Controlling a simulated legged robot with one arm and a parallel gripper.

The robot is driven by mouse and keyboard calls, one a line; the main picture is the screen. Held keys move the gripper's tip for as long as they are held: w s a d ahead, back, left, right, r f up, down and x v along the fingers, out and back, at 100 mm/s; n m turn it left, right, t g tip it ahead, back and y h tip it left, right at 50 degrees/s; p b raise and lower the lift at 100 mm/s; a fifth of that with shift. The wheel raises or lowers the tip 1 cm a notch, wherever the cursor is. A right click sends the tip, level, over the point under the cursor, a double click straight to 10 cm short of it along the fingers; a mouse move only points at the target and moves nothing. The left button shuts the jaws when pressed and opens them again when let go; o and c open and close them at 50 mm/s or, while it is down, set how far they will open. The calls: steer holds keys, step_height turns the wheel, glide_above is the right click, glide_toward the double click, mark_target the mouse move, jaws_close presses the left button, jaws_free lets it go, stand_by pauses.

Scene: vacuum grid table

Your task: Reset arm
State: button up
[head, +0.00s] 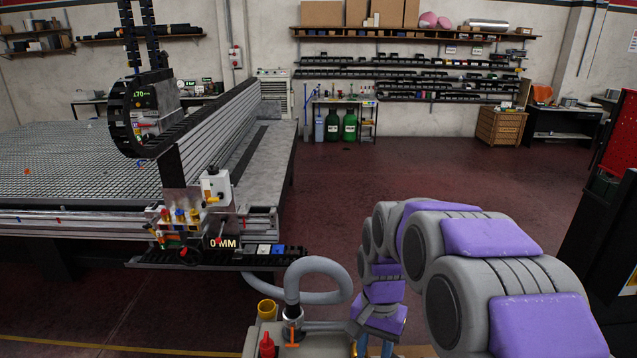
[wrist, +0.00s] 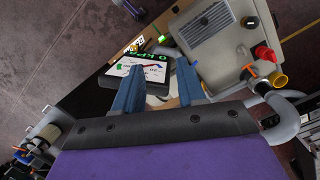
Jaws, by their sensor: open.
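My arm, purple and grey, reaches forward from the lower right in the head view and bends down at its far end. My gripper (wrist: 157,78) shows in the wrist view as two blue fingers set apart with nothing held between them. It points down toward a dark gauge (wrist: 145,78) with a green "0 KPA" readout, partly hidden by the fingers. In the head view the fingertips are cut off at the bottom edge.
A grey pump unit (wrist: 212,45) with a red knob, orange valve and curved grey hose (head: 325,265) stands close to my gripper. The vacuum grid table (head: 70,170) with its gantry rail (head: 215,125) fills the left. Red floor (head: 430,180) beyond my arm is clear.

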steer(key=s+d+n+b, duration=0.1)
steer(key=s+n, duration=0.1)
steer(key=s, duration=1.1)
steer(key=s+d+r+n, duration=0.1)
steer(key=s+d+n, duration=0.1)
steer(key=s, duration=1.1)
steer(key=shift+s+r+n+b, duration=0.2)
steer(key=shift+n+b, duration=0.15)
steer(key=shift+n, duration=0.45)
